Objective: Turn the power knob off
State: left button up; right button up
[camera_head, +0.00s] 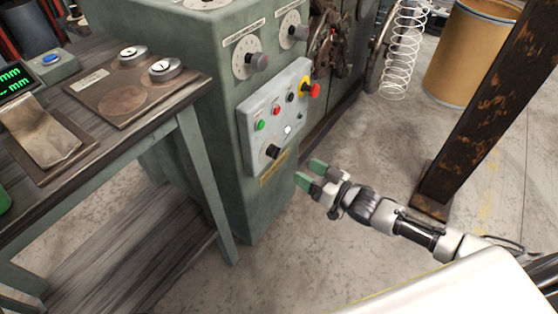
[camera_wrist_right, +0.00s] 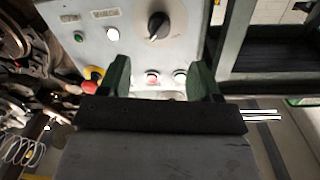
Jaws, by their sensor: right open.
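The grey control panel (camera_head: 282,105) is on the front of the green machine. A black knob (camera_head: 272,151), which looks like the power knob, sits at its lower left; its label is too small to read. The knob also shows in the right wrist view (camera_wrist_right: 158,25), pointer roughly along the picture's vertical. My right gripper (camera_head: 310,173) is open and empty, in front of and to the right of the panel's lower part, apart from the knob. In the right wrist view, its green fingertips (camera_wrist_right: 160,78) frame small buttons rather than the knob. My left gripper is out of view.
The panel also holds a red emergency stop (camera_head: 314,90) on yellow, a green button (camera_head: 260,125) and a red button (camera_head: 276,110). A workbench (camera_head: 195,95) stands left. A rusty post (camera_head: 490,110) and a drum (camera_head: 470,60) are right. Floor near the gripper is clear.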

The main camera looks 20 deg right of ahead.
aim_at(274, 152)
pick_arm(q)
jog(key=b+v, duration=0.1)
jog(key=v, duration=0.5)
jog(key=shift+b, duration=0.4)
pick_arm(e)
jog(key=x, duration=1)
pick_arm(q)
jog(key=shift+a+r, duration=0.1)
pick_arm(e)
jog(key=c, duration=0.9)
